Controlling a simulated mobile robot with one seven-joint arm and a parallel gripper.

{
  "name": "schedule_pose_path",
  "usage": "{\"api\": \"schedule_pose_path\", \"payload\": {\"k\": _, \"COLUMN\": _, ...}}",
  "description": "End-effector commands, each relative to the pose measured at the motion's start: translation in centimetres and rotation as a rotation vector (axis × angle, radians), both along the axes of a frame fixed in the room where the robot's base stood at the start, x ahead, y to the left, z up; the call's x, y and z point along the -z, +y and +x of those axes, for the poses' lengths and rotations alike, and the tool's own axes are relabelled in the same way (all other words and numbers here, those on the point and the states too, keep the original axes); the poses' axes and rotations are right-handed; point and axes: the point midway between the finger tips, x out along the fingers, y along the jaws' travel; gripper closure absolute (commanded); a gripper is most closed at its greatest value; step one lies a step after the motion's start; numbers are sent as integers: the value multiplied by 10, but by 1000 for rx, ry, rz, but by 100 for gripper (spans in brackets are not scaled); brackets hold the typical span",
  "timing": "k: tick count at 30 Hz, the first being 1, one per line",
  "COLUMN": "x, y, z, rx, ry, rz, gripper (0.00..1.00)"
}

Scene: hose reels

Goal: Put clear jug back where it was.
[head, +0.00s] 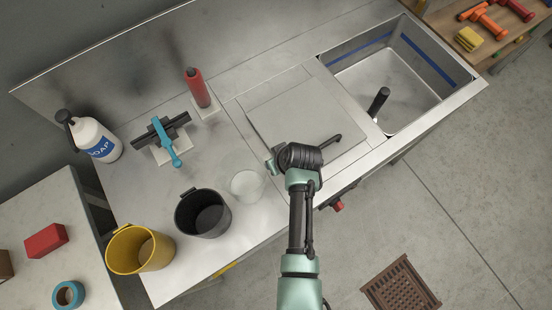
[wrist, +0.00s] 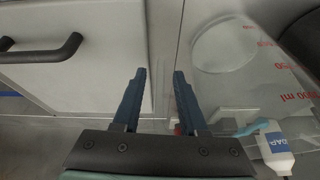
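The clear jug (head: 247,186) stands on the steel counter, just right of the black bucket. In the wrist view the clear jug (wrist: 235,60) fills the right side, see-through with red volume marks. My gripper (head: 273,167) is at the jug's upper right in the head view, close to it. In the wrist view my gripper (wrist: 159,73) has its two dark blue fingers apart with a clear gap between them. I see nothing held there. The jug is right of the fingers. Whether a finger touches it, I cannot tell.
Black bucket (head: 202,213) and yellow bucket (head: 140,249) stand left of the jug. A soap bottle (head: 94,138), blue-handled tool (head: 166,143) and red object (head: 199,88) stand behind. A flat cover (head: 305,115) and sink (head: 385,85) lie to the right.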

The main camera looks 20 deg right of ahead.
Motion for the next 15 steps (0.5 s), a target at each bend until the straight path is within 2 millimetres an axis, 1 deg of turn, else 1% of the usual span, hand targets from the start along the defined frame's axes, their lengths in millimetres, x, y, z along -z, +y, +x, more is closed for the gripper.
{"api": "schedule_pose_path", "payload": {"k": 5, "x": -1, "y": 0, "z": 0, "rx": 0, "ry": 0, "rz": 0, "gripper": 58}}
{"api": "schedule_pose_path", "payload": {"k": 9, "x": -6, "y": -1, "z": -1, "rx": 0, "ry": -1, "rz": -1, "gripper": 58}}
{"api": "schedule_pose_path", "payload": {"k": 11, "x": -12, "y": -1, "z": -3, "rx": 0, "ry": -2, "rz": 0, "gripper": 58}}
{"api": "schedule_pose_path", "payload": {"k": 15, "x": -31, "y": -4, "z": -11, "rx": 1, "ry": -2, "rz": -1, "gripper": 58}}
